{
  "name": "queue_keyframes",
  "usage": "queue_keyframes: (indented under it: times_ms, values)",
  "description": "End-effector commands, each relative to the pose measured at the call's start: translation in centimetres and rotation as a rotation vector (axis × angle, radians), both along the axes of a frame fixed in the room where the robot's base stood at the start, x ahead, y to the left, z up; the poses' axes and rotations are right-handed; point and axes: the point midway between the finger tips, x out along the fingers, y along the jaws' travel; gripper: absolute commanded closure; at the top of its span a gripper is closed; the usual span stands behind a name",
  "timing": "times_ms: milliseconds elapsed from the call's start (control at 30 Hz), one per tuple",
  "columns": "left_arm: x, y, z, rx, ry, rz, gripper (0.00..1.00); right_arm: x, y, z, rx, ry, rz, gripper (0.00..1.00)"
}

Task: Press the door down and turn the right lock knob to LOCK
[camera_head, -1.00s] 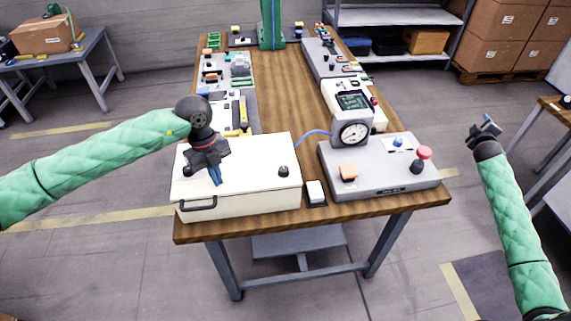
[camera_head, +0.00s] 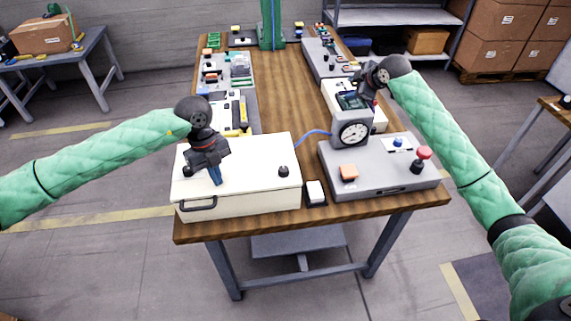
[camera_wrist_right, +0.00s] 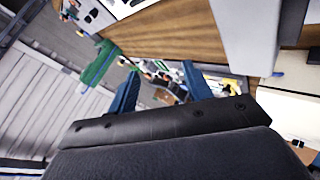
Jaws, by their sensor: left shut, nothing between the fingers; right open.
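The white box (camera_head: 235,205) with its cream door (camera_head: 245,155) stands at the table's front left, with a dark handle (camera_head: 199,204) on its front. The door lies flat or nearly so. The right lock knob (camera_head: 283,171) is a small black knob near the door's front right; its setting is too small to read.
The grey gauge unit (camera_head: 390,180) with a dial (camera_head: 353,133) and red button (camera_head: 424,153) stands right of the box. A small white-topped switch (camera_head: 316,192) sits between them. Trays of parts line both table sides; the wooden middle (camera_head: 280,85) is clear.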

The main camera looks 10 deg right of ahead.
Motion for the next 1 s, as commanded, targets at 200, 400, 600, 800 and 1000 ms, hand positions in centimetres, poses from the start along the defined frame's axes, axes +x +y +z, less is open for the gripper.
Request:
queue_keyframes:
  times_ms: [200, 400, 600, 800, 1000]
  values:
    - [-0.1, 0.0, -0.3, 0.001, 0.004, -0.001, 1.00, -4.4, 10.1, 1.2, -0.032, 0.175, 0.290, 0.50]
    - [-0.1, 0.0, -0.3, 0.001, 0.004, -0.001, 1.00, -10.5, 16.8, 1.8, -0.094, 0.348, 0.569, 0.50]
    - [-0.1, 0.0, -0.3, 0.001, 0.004, -0.001, 1.00, -16.5, 20.6, 2.3, -0.166, 0.502, 0.816, 0.50]
    - [-0.1, 0.0, -0.3, 0.001, 0.004, -0.001, 1.00, -20.1, 21.8, 2.6, -0.213, 0.593, 0.958, 0.50]
    - [-0.1, 0.0, -0.3, 0.002, 0.005, -0.001, 1.00, -21.1, 22.3, 1.9, -0.222, 0.619, 0.994, 0.50]
